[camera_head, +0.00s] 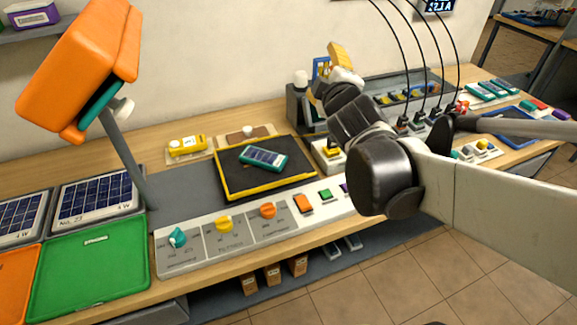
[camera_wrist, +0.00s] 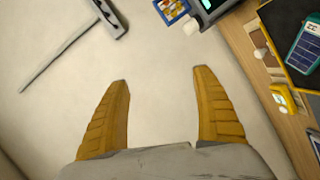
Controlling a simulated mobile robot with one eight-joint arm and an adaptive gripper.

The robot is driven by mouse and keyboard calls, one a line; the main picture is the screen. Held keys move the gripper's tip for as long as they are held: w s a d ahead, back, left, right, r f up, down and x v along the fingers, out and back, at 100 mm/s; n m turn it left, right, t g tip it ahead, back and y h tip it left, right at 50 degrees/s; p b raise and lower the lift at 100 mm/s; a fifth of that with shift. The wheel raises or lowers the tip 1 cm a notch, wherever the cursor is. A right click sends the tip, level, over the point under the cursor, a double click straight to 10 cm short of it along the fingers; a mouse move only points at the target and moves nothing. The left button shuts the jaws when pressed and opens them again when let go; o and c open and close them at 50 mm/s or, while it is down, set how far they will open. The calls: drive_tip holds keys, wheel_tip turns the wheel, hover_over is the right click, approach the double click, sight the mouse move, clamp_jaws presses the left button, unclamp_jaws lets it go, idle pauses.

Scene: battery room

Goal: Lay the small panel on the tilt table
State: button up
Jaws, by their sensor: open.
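A small panel (camera_head: 263,157) with a teal frame and dark blue cells lies on a black board with a yellow front edge, which looks like the tilt table (camera_head: 250,188). The panel sits askew, near the middle of the board. In the wrist view the same panel (camera_wrist: 304,46) shows at the upper right, on the black board (camera_wrist: 303,82). My gripper (camera_head: 338,52) is raised above the back of the bench, right of the board and apart from it. In the wrist view my gripper (camera_wrist: 160,76) has its two yellow fingers spread, with nothing between them.
An orange lamp (camera_head: 85,65) on a grey post leans over the bench's left. A control strip (camera_head: 205,245) with knobs runs along the front. Larger solar panels (camera_head: 98,195) and a green tray (camera_head: 95,265) lie left.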

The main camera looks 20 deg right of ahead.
drive_tip(key=s+a+f+m+g+y, duration=0.2)
drive_tip(key=s+a+f+m+g, duration=0.2)
drive_tip(key=s+f, duration=0.4)
drive_tip(key=s+a+f+m+g+y, duration=0.2)
drive_tip(key=s+a+f+m+g, duration=0.2)
drive_tip(key=s, duration=0.7)
drive_tip(key=a+f+m, duration=0.2)
drive_tip(key=a+f, duration=0.1)
drive_tip(key=a, duration=0.1)
drive_tip(key=shift+a+f+g+y, duration=0.25)
drive_tip(key=shift+f+g+y, duration=0.05)
drive_tip(key=shift+f+y, duration=0.1)
drive_tip(key=shift+r, duration=0.1)
